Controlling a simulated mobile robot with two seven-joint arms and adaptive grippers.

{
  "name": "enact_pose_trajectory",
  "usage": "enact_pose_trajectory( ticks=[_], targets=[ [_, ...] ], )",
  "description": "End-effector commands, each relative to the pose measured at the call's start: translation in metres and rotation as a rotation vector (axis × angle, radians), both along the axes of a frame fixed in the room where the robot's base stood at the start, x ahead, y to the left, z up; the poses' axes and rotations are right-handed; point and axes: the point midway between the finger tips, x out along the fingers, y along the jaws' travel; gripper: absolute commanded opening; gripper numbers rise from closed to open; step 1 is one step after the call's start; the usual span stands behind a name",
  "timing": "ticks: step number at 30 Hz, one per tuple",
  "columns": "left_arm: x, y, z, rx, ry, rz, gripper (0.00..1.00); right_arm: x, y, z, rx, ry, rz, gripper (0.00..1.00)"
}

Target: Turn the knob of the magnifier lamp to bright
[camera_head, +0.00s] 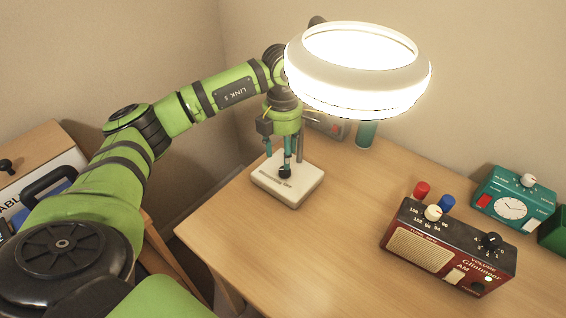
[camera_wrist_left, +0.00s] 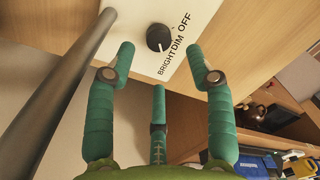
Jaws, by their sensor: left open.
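The magnifier lamp has a white base (camera_head: 268,187) on the desk and a large ring head (camera_head: 420,78) glowing strongly. Its black knob (camera_head: 285,173) is on the base, and in the left wrist view the knob (camera_wrist_left: 158,37) is beside the printed words BRIGHT, DIM and OFF. A small light mark shows on the knob's lower edge, toward the lettering; its exact setting is hard to tell. My left gripper (camera_head: 287,157) points down over the base. Its teal fingers (camera_wrist_left: 163,65) are open and apart, with the knob beyond their tips and untouched. My right gripper is out of view.
The lamp's pole (camera_wrist_left: 60,90) runs close beside the fingers. A dark red radio (camera_head: 435,250), red and blue cylinders, and a teal clock (camera_head: 512,205) stand to the right. A teal cylinder (camera_head: 366,134) is behind the lamp. The desk's middle is clear.

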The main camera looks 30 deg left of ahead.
Motion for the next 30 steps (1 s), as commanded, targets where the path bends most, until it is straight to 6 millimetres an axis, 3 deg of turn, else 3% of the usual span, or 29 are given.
enact_pose_trajectory(
  ticks=[6,12,30],
  targets=[
    [0.001,0.002,0.045,0.000,0.000,0.001,0.54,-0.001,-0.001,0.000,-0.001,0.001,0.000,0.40],
    [0.001,0.003,0.064,0.000,0.003,0.001,0.54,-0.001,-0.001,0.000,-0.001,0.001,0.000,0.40],
    [0.000,0.003,0.066,0.001,0.004,0.001,0.54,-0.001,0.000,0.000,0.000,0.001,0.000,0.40]
  ],
)
